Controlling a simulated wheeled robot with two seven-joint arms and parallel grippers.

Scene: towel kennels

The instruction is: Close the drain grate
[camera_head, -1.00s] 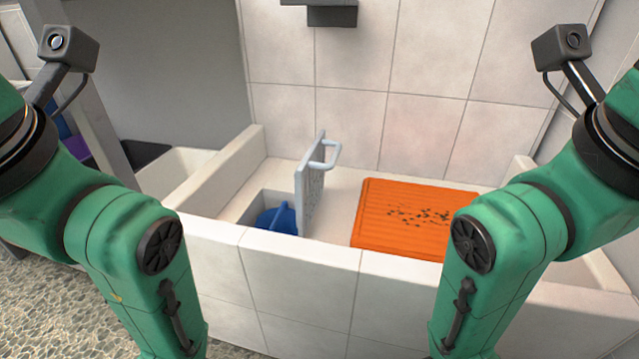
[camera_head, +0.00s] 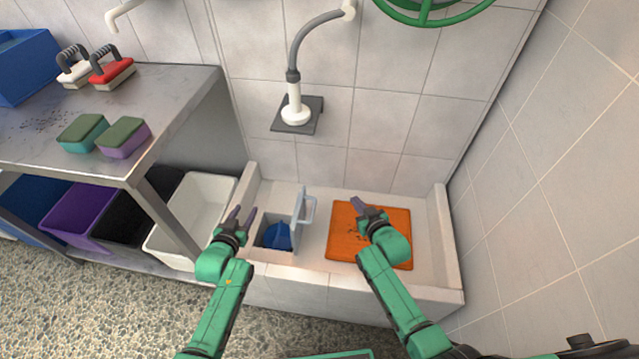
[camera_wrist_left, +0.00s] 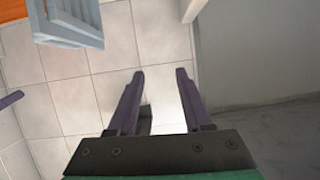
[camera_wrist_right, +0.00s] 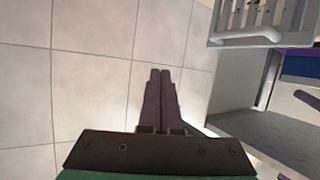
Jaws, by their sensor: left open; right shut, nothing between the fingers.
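The drain grate (camera_head: 299,217) is a pale grey hinged panel with a loop handle (camera_head: 311,209) on its right side. It stands upright at the right edge of a square drain opening (camera_head: 264,243) in the tiled basin. A blue object (camera_head: 278,236) sits in the opening. My left gripper (camera_head: 243,211) is open and empty, left of the grate. My right gripper (camera_head: 356,203) is shut and empty, right of the grate over the orange mat. The grate also shows at the upper left in the left wrist view (camera_wrist_left: 68,18) and the upper right in the right wrist view (camera_wrist_right: 258,14).
An orange mat (camera_head: 342,243) with dark specks lies in the basin (camera_head: 441,240). A faucet (camera_head: 295,105) hangs on the back wall. A metal table (camera_head: 185,90) with brushes and sponges stands left, with bins (camera_head: 195,205) below. A green hose reel (camera_head: 430,12) is above.

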